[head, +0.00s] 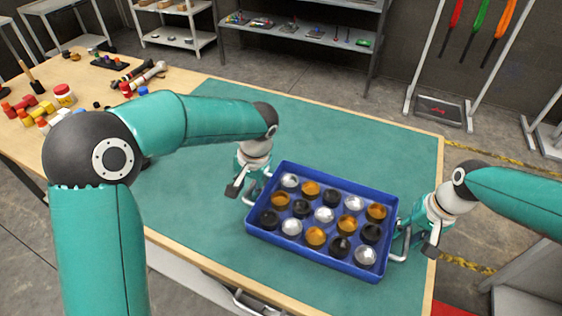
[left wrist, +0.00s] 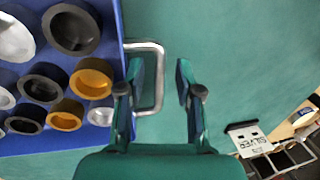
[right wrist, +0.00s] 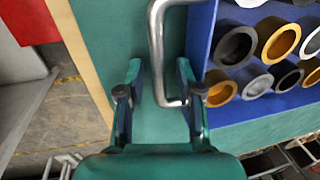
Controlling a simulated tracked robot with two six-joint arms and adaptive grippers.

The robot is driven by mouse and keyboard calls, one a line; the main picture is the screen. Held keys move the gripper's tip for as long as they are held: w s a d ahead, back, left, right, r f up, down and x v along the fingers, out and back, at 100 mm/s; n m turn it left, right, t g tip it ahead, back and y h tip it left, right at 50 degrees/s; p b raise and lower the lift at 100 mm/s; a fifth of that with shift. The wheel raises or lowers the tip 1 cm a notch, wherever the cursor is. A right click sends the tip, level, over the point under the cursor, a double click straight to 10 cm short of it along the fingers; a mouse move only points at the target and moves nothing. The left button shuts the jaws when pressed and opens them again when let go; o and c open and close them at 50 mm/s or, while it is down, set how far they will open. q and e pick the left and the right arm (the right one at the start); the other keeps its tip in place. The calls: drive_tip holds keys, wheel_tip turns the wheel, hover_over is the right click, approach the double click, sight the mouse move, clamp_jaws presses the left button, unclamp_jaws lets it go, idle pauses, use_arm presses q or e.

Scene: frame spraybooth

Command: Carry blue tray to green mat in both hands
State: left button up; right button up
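The blue tray (head: 318,258) lies on the green mat (head: 340,125), with a metal loop handle at each short end. It holds several round cups in silver, orange and black. My left gripper (head: 243,190) is open at the tray's left end. In the left wrist view the left handle's (left wrist: 160,78) outer bar shows between the open fingers (left wrist: 160,85). My right gripper (head: 415,238) is open at the right end. In the right wrist view the right handle's (right wrist: 156,50) bar shows between the open fingers (right wrist: 158,85). I cannot tell whether either finger pair touches a handle.
The wooden table (head: 185,73) carries bottles, blocks and tools at its far left. The mat behind the tray is clear. Shelves (head: 300,35) stand beyond the table, and a rack with coloured hanging tools (head: 480,30) stands at the back right.

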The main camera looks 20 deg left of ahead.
drive_tip(key=shift+r, duration=0.2)
use_arm(q)
wheel_tip(320, 180, up, 9)
drive_tip(key=d, duration=0.1)
drive_tip(key=shift+d, duration=0.3)
use_arm(e)
wheel_tip(320, 180, up, 11)
drive_tip(key=d, duration=0.2)
drive_tip(key=shift+s+d+r, duration=0.15)
use_arm(q)
drive_tip(key=shift+s, duration=0.15)
